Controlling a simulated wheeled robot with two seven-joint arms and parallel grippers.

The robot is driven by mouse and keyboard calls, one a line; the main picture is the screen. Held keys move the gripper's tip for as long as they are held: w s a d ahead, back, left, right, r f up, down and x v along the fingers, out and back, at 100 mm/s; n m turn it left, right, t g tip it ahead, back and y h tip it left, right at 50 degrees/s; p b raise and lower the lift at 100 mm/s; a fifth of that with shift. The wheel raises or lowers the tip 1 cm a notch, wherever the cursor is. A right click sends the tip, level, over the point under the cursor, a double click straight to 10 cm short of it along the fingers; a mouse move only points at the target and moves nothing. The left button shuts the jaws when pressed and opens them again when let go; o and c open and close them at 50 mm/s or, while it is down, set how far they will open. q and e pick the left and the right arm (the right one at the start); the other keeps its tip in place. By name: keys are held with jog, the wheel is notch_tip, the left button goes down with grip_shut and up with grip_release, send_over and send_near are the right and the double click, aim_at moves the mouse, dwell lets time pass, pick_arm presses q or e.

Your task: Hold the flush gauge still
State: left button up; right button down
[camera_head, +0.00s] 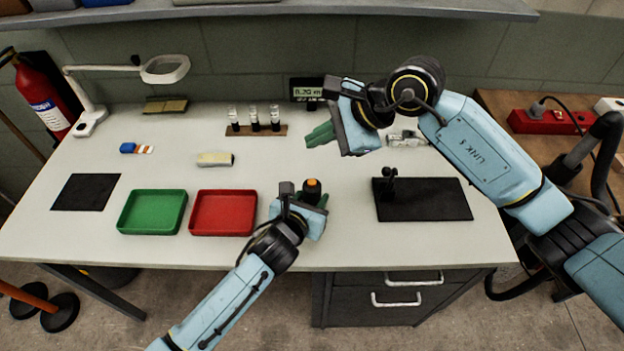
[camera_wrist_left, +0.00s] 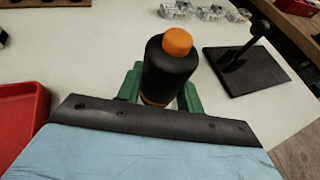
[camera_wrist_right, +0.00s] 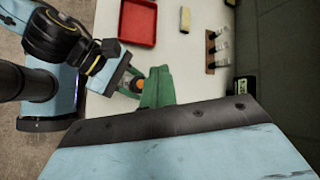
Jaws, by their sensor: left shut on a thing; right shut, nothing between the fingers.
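The flush gauge (camera_head: 312,189) is a black cylinder with an orange top, near the table's front edge. My left gripper (camera_head: 316,199) is shut on it. In the left wrist view the gauge (camera_wrist_left: 170,72) stands between the green fingers (camera_wrist_left: 160,90), its orange cap uppermost; I cannot tell whether its base touches the table. My right gripper (camera_head: 312,137) is shut and empty, behind and apart from the gauge. In the right wrist view its green fingers (camera_wrist_right: 157,88) are together, with the orange cap (camera_wrist_right: 137,85) beyond them.
A green tray (camera_head: 122,222) and a red tray (camera_head: 195,225) lie left of the gauge. A black plate with a post (camera_head: 440,200) is on the right. A small display (camera_head: 307,90) and a rack of vials (camera_head: 255,130) stand at the back.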

jog(key=shift+n, duration=0.3)
send_over(318, 185)
jog(key=shift+f, duration=4.4)
jog(key=shift+f, duration=0.1)
jog(key=shift+f, duration=0.3)
jog(key=shift+f, duration=0.55)
jog(key=shift+r, duration=0.95)
